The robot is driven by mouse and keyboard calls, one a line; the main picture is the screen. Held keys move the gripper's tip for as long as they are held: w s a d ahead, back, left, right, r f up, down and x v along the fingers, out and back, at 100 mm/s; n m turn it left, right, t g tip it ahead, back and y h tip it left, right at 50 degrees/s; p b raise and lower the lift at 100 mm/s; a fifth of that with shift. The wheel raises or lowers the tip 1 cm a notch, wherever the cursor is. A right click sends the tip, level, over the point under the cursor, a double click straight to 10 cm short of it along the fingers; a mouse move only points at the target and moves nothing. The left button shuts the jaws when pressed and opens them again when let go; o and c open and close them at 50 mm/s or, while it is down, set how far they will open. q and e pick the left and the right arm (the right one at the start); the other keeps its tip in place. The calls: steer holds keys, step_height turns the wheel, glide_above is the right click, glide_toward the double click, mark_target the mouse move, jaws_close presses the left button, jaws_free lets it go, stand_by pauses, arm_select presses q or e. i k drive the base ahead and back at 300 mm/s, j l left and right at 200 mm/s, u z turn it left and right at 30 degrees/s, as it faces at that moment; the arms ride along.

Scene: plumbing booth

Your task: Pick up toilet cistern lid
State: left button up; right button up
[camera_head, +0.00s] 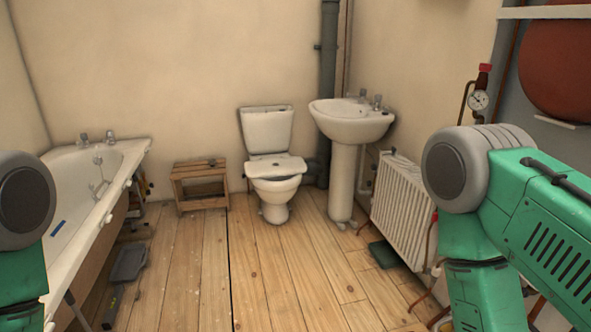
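The toilet (275,201) stands against the back wall, with its white cistern (267,131) upright behind the bowl. A flat white slab with a small dark spot near its middle, which looks like the cistern lid (290,166), lies across the top of the bowl. Whether the cistern's top is open is too small to tell. My green and grey arms show at the left and right edges, well in front of the toilet. Neither gripper can be made out in the view.
A bathtub (62,212) runs along the left, with a small wooden step stool (199,187) beyond it. A pedestal washbasin (345,130) stands right of the toilet. A radiator (401,208) is by the right wall. The plank floor (245,268) before the toilet is clear.

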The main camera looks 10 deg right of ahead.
mark_target(276, 168)
steer(key=i+z, duration=0.3)
steer(key=z, duration=0.15)
steer(key=i+j+z, duration=0.15)
steer(key=i+z, duration=0.15)
steer(key=z, duration=0.15)
steer(key=i+j+z, duration=0.2)
steer(key=i+j, duration=0.3)
steer(key=i+j+z, duration=0.2)
steer(key=i+j, duration=0.35)
steer(key=i+j+z, duration=0.15)
steer(key=i+j, duration=0.3)
steer(key=j, duration=0.25)
steer(key=i+j, duration=0.35)
steer(key=j, duration=0.15)
steer(key=i+j, duration=0.35)
steer(key=j, duration=0.15)
steer(key=i+j, duration=0.35)
steer(key=j, duration=0.15)
